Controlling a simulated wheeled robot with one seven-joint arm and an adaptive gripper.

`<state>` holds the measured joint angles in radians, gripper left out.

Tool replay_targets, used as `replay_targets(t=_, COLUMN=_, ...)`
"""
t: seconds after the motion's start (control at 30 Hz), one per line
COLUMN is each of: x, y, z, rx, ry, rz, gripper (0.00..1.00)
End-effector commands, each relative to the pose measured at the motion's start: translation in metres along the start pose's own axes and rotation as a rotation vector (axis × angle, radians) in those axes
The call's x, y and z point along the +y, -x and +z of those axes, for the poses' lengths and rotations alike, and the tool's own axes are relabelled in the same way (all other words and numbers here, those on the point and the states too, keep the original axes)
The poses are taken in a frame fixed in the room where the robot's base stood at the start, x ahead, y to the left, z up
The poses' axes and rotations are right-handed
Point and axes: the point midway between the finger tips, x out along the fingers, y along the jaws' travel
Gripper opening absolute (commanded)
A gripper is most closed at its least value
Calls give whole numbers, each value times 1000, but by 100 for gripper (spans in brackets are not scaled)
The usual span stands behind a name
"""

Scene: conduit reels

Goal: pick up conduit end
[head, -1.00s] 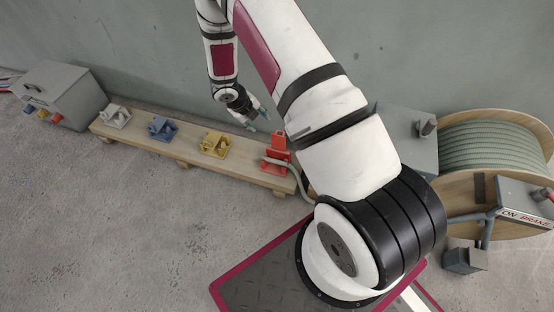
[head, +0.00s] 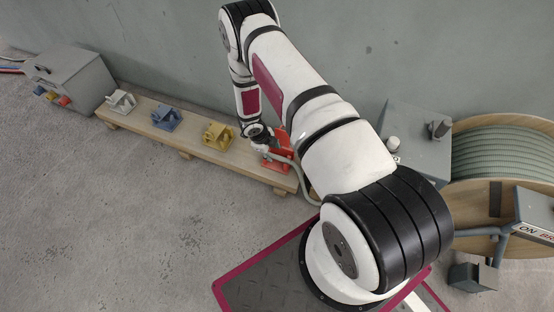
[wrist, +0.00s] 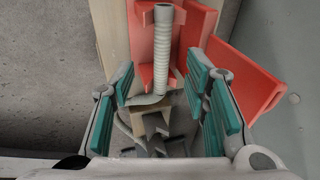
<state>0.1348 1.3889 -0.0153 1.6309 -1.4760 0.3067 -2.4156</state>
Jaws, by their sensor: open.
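The conduit end (wrist: 163,45) is a pale grey ribbed tube with a smooth round tip. It lies in the red bracket (wrist: 142,30) on the wooden beam. My gripper (wrist: 163,82) is open, with its teal pads to the left and right of the tube in the wrist view. No contact with the tube shows. In the head view the red bracket (head: 281,163) is partly covered by my gripper (head: 266,146), and the conduit (head: 308,182) curves off the beam toward the right.
The wooden beam (head: 215,157) stands along the wall with yellow (head: 218,136), blue (head: 167,119) and grey (head: 121,102) brackets, all without conduit. A grey box (head: 70,78) stands at the far left. A large conduit reel (head: 500,150) stands at the right.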

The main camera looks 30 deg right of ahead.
Motion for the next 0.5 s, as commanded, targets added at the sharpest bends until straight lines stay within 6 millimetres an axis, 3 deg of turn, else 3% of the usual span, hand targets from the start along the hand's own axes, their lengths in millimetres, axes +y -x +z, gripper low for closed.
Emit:
replay_targets(t=0.17, x=0, y=-8, z=0, rx=0, ry=-1, rz=0, gripper=42)
replay_targets(t=0.5, x=-1, y=-50, z=-4, rx=1, ry=-2, rz=0, gripper=42)
